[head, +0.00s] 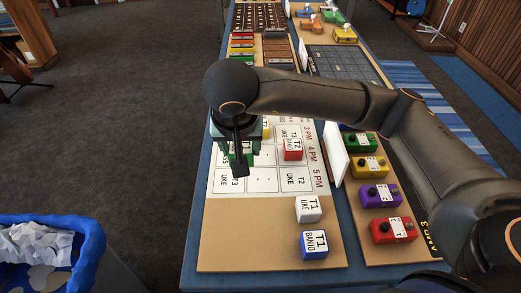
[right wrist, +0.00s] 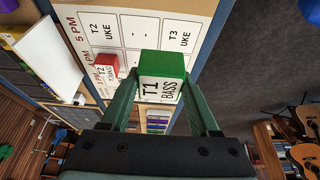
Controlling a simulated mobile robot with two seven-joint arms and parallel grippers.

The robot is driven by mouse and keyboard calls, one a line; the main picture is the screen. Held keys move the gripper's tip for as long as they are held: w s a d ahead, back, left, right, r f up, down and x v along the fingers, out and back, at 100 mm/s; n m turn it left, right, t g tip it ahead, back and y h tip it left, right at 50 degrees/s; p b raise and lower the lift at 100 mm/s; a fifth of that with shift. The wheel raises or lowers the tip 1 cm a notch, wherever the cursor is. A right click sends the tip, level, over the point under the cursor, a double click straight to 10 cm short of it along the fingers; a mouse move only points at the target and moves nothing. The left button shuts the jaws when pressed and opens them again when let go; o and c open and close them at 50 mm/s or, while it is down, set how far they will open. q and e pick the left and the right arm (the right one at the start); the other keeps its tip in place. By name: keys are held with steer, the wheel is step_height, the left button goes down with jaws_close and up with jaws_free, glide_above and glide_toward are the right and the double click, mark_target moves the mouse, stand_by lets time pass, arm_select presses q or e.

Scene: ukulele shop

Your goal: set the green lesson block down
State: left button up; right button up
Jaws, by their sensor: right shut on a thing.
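My right gripper (head: 243,150) is shut on the green lesson block (head: 239,159), over the left part of the white schedule sheet (head: 262,181). In the right wrist view the green block (right wrist: 162,66) sits between the fingertips (right wrist: 161,84), its white face reading "T1 BASS". The sheet (right wrist: 130,25) shows beyond it with printed cells and hours. I cannot tell whether the block touches the sheet. My arm hides the sheet's upper part in the head view. My left gripper is not in view.
A red block (head: 291,151) and a partly hidden yellow block (head: 266,131) are on the sheet. White (head: 308,210) and blue (head: 314,245) blocks lie on the tan board in front. Several coloured pedals, including a purple one (head: 380,195), stand to the right. A blue bin (head: 88,245) is at left.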

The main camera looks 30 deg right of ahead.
steer(key=w+d+f, duration=0.8)
steer(key=shift+w+d+f+p, duration=0.15)
steer(key=shift+w+d+p, duration=0.15)
steer(key=shift+d+p, duration=0.1)
steer(key=shift+w+d+f, duration=0.2)
steer(key=shift+f, duration=0.2)
steer(key=shift+w+d+f, duration=0.15)
steer(key=shift+f, duration=1.75)
steer(key=o, duration=1.4)
steer(key=shift+r, duration=0.2)
steer(key=v, duration=1.2)
steer(key=shift+w, duration=0.1)
